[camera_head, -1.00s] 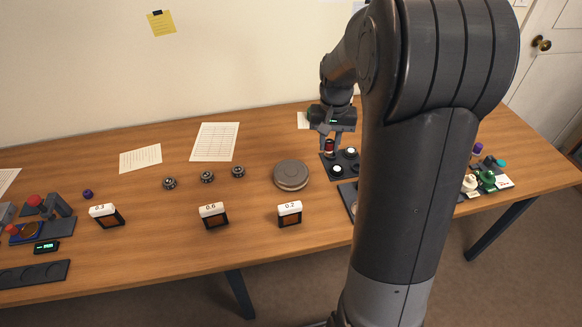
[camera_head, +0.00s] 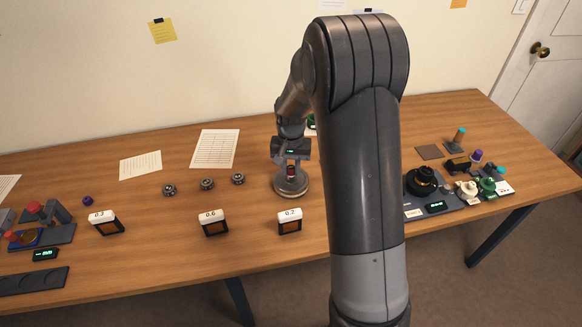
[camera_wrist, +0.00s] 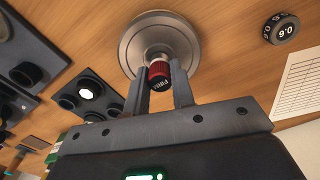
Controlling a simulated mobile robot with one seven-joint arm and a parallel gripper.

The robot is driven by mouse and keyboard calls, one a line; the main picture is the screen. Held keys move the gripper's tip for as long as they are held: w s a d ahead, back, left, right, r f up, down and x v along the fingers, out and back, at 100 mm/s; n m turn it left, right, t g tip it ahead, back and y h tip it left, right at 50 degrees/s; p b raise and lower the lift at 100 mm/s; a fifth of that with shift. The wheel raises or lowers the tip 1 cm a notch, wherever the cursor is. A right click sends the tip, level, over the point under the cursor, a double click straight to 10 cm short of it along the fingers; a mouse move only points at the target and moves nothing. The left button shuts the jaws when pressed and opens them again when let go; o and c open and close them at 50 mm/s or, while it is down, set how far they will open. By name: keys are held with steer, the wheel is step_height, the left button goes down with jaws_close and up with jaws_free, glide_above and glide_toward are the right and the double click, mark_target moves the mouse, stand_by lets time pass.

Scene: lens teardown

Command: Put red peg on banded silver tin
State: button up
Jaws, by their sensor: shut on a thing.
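The silver tin (camera_head: 292,188) is a low round grey tin standing on the table in the middle, below my gripper (camera_head: 291,167). In the wrist view the tin (camera_wrist: 139,30) appears as a wide disc with a raised rim and rings. My gripper is shut on the red peg (camera_head: 291,173), which shows between the two fingers in the wrist view (camera_wrist: 159,70). The peg has a red knurled collar and a dark end with small lettering. It overlaps the tin in both views; I cannot tell whether it touches the tin.
Several small dark knurled parts (camera_head: 207,184) lie left of the tin. A white-topped block marked 0.2 (camera_head: 290,221) stands in front of it. A dark tray with round posts (camera_wrist: 88,93) lies beside the tin in the wrist view. Bare table lies between the blocks.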

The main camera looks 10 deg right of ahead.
mark_target(291, 167)
steer(key=o, duration=0.9)
steer(key=shift+f, duration=0.1)
steer(key=shift+o, duration=0.2)
step_height(291, 167, up, 12)
steer(key=s+r+n+t, duration=0.2)
steer(key=s+r+t, duration=0.1)
steer(key=s+r, duration=0.95)
steer(key=s+n+t, duration=0.1)
steer(key=s+t, duration=0.1)
steer(key=s, duration=1.4)
steer(key=shift+f+n+t, duration=0.3)
steer(key=shift+f, duration=0.05)
